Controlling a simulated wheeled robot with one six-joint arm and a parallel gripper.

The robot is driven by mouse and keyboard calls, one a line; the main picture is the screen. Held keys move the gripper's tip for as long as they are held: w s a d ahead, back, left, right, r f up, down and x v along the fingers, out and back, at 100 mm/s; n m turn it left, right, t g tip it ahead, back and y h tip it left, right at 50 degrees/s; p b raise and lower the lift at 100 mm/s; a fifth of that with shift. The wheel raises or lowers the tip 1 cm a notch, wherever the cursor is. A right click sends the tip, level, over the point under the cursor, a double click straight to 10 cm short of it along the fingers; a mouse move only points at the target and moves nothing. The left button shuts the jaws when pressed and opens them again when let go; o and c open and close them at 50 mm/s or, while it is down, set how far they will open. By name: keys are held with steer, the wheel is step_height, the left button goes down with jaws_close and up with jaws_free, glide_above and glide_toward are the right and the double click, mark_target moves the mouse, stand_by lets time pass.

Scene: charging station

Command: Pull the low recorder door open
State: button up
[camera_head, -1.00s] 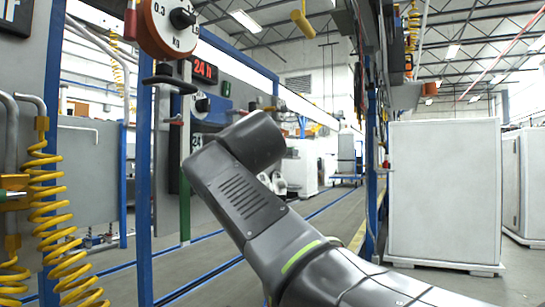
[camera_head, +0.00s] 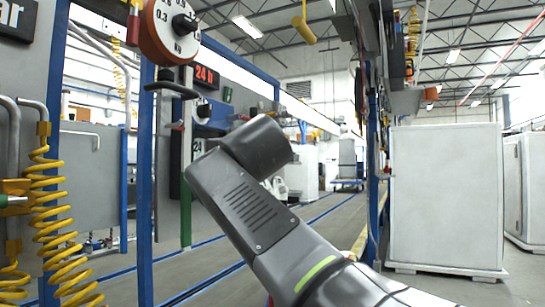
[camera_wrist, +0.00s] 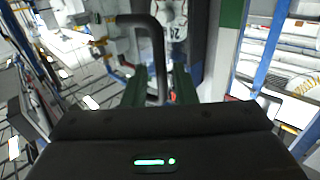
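In the wrist view, my gripper (camera_wrist: 160,92) points at a black bent bar handle (camera_wrist: 158,50). The two dark fingers stand apart, with the lower end of the bar showing between them. I cannot tell whether they touch it. A white dial face with numbers (camera_wrist: 172,12) shows beyond the bar. In the head view my arm hides the gripper. I cannot make out with certainty which surface is the low recorder door, or whether it is open.
A round dial with an orange rim (camera_head: 168,28) and a black curved handle (camera_head: 172,88) hang at the upper left. Blue posts (camera_head: 145,200) and yellow coiled hoses (camera_head: 52,215) stand at the left. A white cabinet (camera_head: 447,195) stands at the right. Floor shows between.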

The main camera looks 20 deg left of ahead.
steer(key=v, duration=1.2)
steer(key=shift+d, duration=0.25)
steer(key=shift+s, duration=0.1)
steer(key=x, duration=1.4)
steer(key=shift+s, duration=0.1)
steer(key=shift+s, duration=0.1)
steer(key=shift+w+a+r+p, duration=0.15)
steer(key=shift+w+r+p, duration=0.1)
steer(key=shift+p, duration=0.3)
steer(key=shift+y+p, duration=0.3)
steer(key=shift+w+f+n+g, duration=0.1)
steer(key=shift+f+n+g, duration=0.1)
steer(key=shift+n+g, duration=0.1)
stand_by(0.7)
